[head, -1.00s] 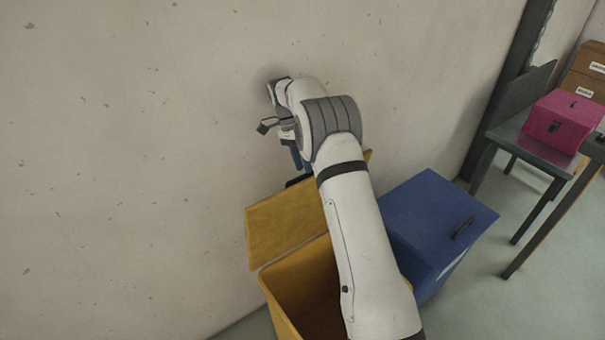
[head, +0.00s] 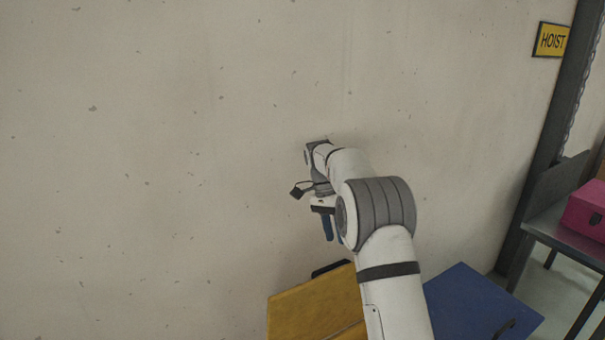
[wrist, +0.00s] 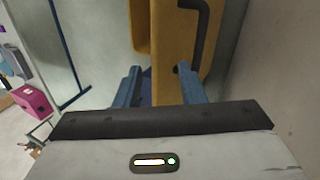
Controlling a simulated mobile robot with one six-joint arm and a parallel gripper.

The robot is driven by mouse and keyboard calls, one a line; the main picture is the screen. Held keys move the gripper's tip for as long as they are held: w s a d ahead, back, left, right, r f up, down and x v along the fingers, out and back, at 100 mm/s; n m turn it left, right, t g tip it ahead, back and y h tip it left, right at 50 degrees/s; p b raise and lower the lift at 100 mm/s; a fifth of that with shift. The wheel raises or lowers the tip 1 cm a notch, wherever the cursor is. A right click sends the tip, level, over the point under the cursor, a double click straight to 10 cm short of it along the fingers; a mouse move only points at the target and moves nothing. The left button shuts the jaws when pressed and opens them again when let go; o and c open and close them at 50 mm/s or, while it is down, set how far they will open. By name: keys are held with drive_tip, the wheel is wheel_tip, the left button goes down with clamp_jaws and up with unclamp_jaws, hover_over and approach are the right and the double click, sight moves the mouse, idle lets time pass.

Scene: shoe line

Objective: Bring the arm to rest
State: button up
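My arm (head: 383,285) reaches up and forward in the head view, bent at the grey joint, with its wrist close to the pale wall. My gripper (head: 331,228) hangs from the wrist with its blue fingers pointing down, above the raised yellow lid. In the wrist view, the two blue fingers of my gripper (wrist: 158,88) stand apart with nothing held between them. The yellow lid (wrist: 170,45) with its dark handle (wrist: 202,30) shows beyond the fingers.
The yellow bin's lid (head: 312,306) stands open near the wall (head: 150,150). A blue bin (head: 470,305) with a shut lid is to the right. A pink box (head: 585,212) stands on a grey table at far right. A yellow HOIST sign (head: 551,40) is upper right.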

drive_tip(key=s+d+r+n+t+y, duration=0.1)
drive_tip(key=s+r+n+t, duration=0.2)
drive_tip(key=s, duration=0.5)
drive_tip(key=s+d+r+n+t, duration=0.1)
drive_tip(key=s+d+r+n, duration=0.15)
drive_tip(key=s+r, duration=0.5)
drive_tip(key=s+f+n+t, duration=0.1)
drive_tip(key=s+f+n, duration=0.2)
drive_tip(key=s, duration=0.6)
drive_tip(key=s+f+n+t+y, duration=0.1)
drive_tip(key=s+f+n+t, duration=0.1)
drive_tip(key=s, duration=0.8)
drive_tip(key=shift+s+f+n, duration=0.3)
drive_tip(key=shift+f+n, duration=0.15)
drive_tip(key=shift+f, duration=0.5)
